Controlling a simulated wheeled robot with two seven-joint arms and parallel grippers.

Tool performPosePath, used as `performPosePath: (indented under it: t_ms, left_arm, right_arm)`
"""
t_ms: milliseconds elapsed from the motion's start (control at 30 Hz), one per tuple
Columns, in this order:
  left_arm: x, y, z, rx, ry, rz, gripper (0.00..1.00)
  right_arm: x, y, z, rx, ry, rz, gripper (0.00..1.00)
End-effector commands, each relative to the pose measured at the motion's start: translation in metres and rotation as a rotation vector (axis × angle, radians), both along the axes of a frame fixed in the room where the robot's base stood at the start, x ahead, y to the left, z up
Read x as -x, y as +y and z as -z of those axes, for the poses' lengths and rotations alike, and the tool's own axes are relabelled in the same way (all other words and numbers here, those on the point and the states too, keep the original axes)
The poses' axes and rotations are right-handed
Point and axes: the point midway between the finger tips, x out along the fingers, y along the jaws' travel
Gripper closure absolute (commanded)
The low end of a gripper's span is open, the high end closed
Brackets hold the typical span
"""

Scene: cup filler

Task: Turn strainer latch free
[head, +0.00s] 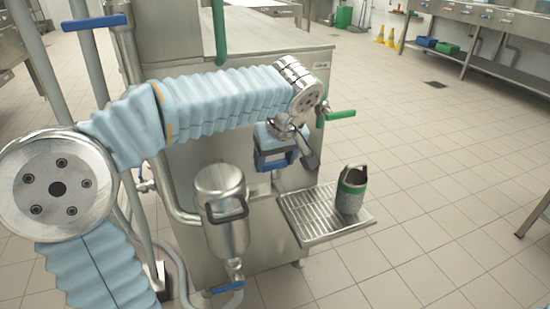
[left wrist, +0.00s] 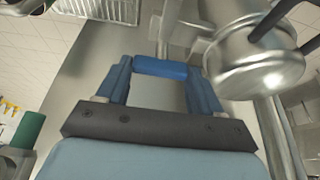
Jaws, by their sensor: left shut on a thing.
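The strainer (head: 222,205) looks to be the steel canister with a dark bail handle, upright on the front pipe of the steel machine. It also shows at the upper right in the left wrist view (left wrist: 250,65). My left gripper (head: 275,160) is in front of the machine, right of and above the canister. In the left wrist view its two blue fingers are shut on a short blue bar (left wrist: 160,69), which appears to be the latch. In the head view my wrist and fingers mostly hide this bar. My right gripper is in neither view.
A steel drip tray (head: 312,228) juts out below my left gripper, with a dark cup with a green band (head: 351,190) on it. A green lever (head: 340,115) sticks out on the right. A blue valve lever (head: 228,287) sits under the canister.

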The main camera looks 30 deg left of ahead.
Motion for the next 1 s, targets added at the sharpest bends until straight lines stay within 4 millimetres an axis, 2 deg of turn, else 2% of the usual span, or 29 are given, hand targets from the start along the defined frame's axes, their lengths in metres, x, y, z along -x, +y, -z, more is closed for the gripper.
performPosePath:
  t_ms: [333,367,500,833,1000]
  left_arm:
    - [0.000,0.000,0.000,0.002,-0.001,-0.004,0.65]
    - [0.000,0.000,0.000,0.002,-0.001,-0.004,0.30]
    - [0.000,0.000,0.000,0.002,0.000,-0.003,0.08]
    - [0.001,-0.001,-0.003,0.001,-0.001,-0.001,0.08]
    - [0.006,-0.009,-0.028,0.002,-0.004,0.000,0.08]
  right_arm:
    - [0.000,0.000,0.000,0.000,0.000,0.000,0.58]
    - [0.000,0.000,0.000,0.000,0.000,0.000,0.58]
    - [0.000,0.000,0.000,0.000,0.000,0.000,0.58]
    - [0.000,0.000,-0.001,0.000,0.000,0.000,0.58]
    - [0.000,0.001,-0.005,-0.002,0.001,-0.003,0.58]
